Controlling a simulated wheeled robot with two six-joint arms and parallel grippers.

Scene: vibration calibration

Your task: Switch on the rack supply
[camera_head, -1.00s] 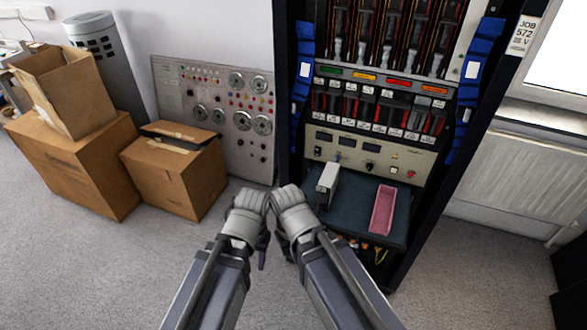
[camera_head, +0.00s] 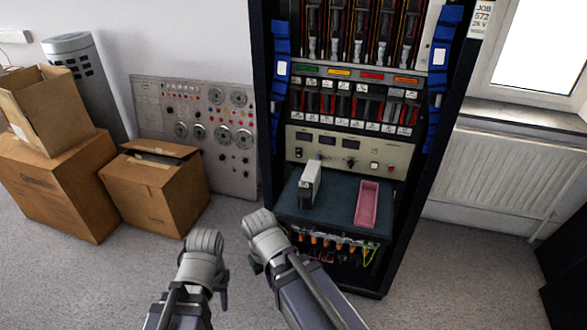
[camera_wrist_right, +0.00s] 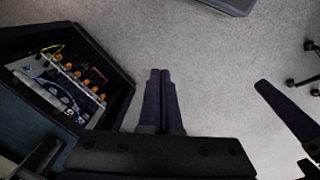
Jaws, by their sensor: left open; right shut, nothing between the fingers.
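The rack supply (camera_head: 345,146) is a beige panel in the tall black rack, above a dark shelf. It has dark display windows, black knobs and a small red button (camera_head: 391,168) at its right end; whether it is on is unclear. My left gripper (camera_head: 223,288) is low in front of the rack, left of it, open and pointing down. My right gripper (camera_head: 257,266) is just right of it, near the rack's lower left corner, well short of the panel. In the right wrist view its dark fingers (camera_wrist_right: 160,98) are shut with nothing between them, above the floor.
A pink tray (camera_head: 367,205) and a grey-white box (camera_head: 310,184) rest on the dark shelf (camera_head: 338,210). Orange connectors and wires (camera_head: 325,241) show below it. Cardboard boxes (camera_head: 155,189) and a grey instrument panel (camera_head: 205,135) stand left. Carpet in front is clear.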

